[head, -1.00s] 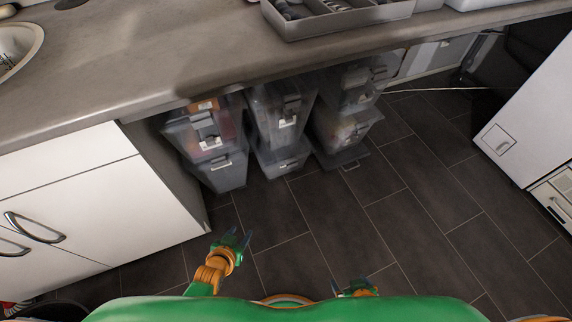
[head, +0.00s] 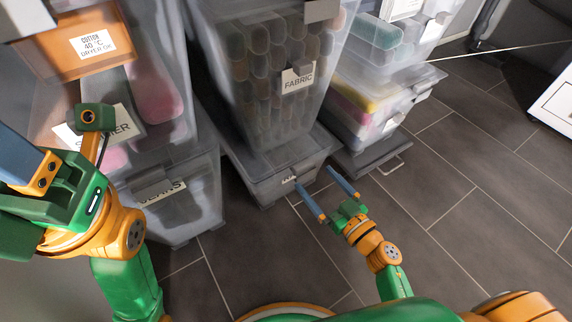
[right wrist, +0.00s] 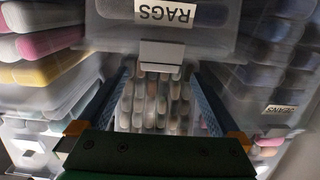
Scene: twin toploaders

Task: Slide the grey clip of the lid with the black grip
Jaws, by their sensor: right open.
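My right gripper (head: 313,178) is open, its two blue fingers pointing at the low grey-clear box (head: 262,183) under the FABRIC box. The right wrist view is upside down and blurred. There the open fingers of the right gripper (right wrist: 167,90) flank a pale grey clip (right wrist: 165,55) above the RAGS label; nothing is held. Another grey clip (head: 155,187) is on the JEANS box. My left gripper (head: 25,165) is at the left edge before the stacked boxes; its fingers are cut off. I cannot make out a lid with a black grip.
A tall clear FABRIC box (head: 262,90) stands on the low box. The JEANS box (head: 190,200) is at left under other boxes. More boxes (head: 370,105) stand at right on a dark base with a handle (head: 392,166). Dark tiled floor (head: 460,190) is free at right.

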